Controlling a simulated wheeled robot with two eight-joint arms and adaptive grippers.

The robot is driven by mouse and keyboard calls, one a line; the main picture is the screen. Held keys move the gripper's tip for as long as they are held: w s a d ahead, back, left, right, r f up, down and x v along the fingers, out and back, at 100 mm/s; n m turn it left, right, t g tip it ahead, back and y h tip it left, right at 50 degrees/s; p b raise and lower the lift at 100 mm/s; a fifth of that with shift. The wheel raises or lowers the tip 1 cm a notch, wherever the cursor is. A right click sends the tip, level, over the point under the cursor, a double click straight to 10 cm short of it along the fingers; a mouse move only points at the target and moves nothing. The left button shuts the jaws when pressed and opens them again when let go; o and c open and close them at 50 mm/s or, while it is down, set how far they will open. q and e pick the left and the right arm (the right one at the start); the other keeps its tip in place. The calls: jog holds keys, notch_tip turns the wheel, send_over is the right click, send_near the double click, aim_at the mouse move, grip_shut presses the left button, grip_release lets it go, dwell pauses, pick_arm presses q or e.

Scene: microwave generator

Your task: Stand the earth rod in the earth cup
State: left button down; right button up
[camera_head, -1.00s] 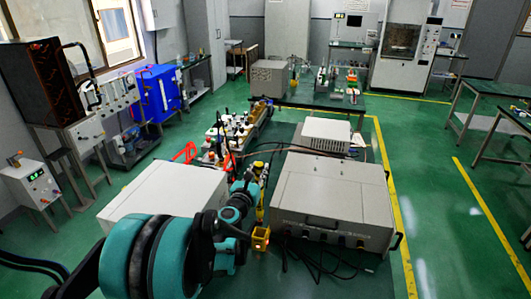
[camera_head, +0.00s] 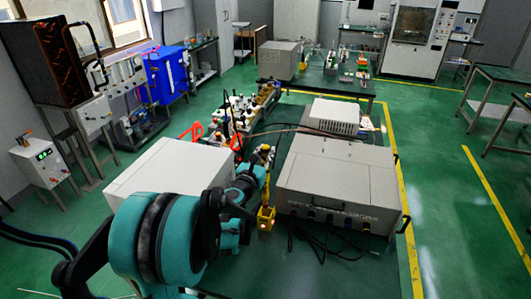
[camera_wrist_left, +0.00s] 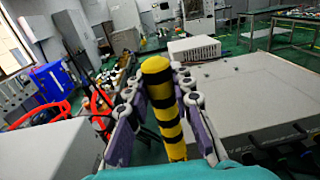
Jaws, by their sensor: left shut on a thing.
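The earth rod (camera_wrist_left: 163,105) is a yellow rod with black bands. In the left wrist view it stands between the purple-grey finger pads of my left gripper (camera_wrist_left: 160,103), which is shut on it. In the head view the rod (camera_head: 267,184) is thin and nearly upright, directly above the small yellow earth cup (camera_head: 265,219) on the dark green bench top. The rod's lower end meets the cup's outline there; I cannot tell whether it is inside or just above. My left gripper (camera_head: 262,168) is partly hidden by its own arm. My right gripper is out of view.
A large grey instrument case (camera_head: 338,185) stands close right of the cup, with black cables (camera_head: 315,238) in front. A white box (camera_head: 165,168) is on the left. Red-handled parts (camera_head: 193,132) and small apparatus (camera_head: 237,110) lie behind.

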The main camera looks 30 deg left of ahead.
pick_arm(q)
notch_tip(320, 180, down, 10)
jog(key=b, duration=0.8)
jog(key=shift+r, duration=0.2)
jog(key=shift+f+b, duration=0.45)
jog(key=shift+b, duration=0.1)
dwell(0.3)
jog(key=c, duration=1.3)
grip_release()
jog(key=shift+o, duration=0.2)
jog(key=s+d, duration=0.2)
jog(key=s, duration=1)
jog(key=shift+w, duration=0.1)
